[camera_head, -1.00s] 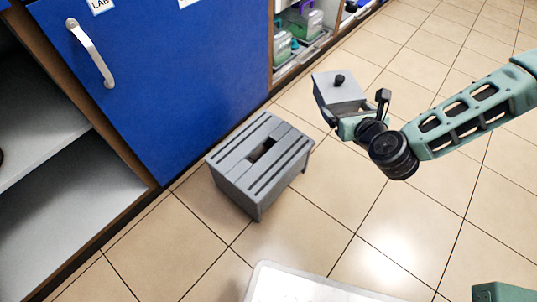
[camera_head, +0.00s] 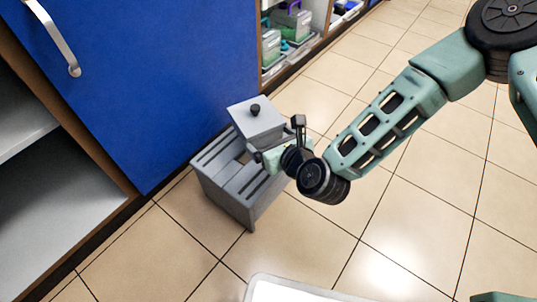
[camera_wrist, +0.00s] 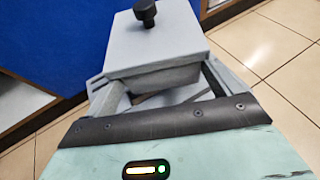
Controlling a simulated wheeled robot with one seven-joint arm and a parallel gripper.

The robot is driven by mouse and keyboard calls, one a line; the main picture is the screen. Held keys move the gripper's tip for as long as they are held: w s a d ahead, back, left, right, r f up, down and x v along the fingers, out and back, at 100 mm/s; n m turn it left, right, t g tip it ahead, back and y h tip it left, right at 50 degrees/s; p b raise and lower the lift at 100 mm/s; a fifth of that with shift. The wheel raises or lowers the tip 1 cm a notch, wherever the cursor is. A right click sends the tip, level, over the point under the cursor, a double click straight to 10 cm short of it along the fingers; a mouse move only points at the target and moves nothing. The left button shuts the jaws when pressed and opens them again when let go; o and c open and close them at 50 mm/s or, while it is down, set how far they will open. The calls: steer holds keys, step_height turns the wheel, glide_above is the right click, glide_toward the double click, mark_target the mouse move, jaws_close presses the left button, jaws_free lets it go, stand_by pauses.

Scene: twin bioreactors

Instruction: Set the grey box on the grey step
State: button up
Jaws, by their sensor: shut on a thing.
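The grey box (camera_head: 257,119) has a flat lid with a black knob. My gripper (camera_head: 268,152) is shut on it and holds it over the far right part of the grey step (camera_head: 233,189). In the wrist view the box (camera_wrist: 158,42) sits upright between the fingers (camera_wrist: 165,92), with the step's slats partly showing behind and below it. The step stands on the floor against the blue cabinet door. I cannot tell whether the box's underside touches the step's top, as box and gripper hide that spot.
The blue door (camera_head: 140,80) with a metal handle (camera_head: 55,38) rises close behind the step. Open shelves (camera_head: 30,160) are at the left, and a shelf with bottles and containers (camera_head: 290,25) at the top. The tiled floor (camera_head: 420,190) at right is clear. A white tray-like surface (camera_head: 300,291) shows at the bottom.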

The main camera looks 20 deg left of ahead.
steer(key=shift+f+b, duration=1.2)
steer(key=shift+f, duration=0.75)
steer(key=shift+f, duration=0.1)
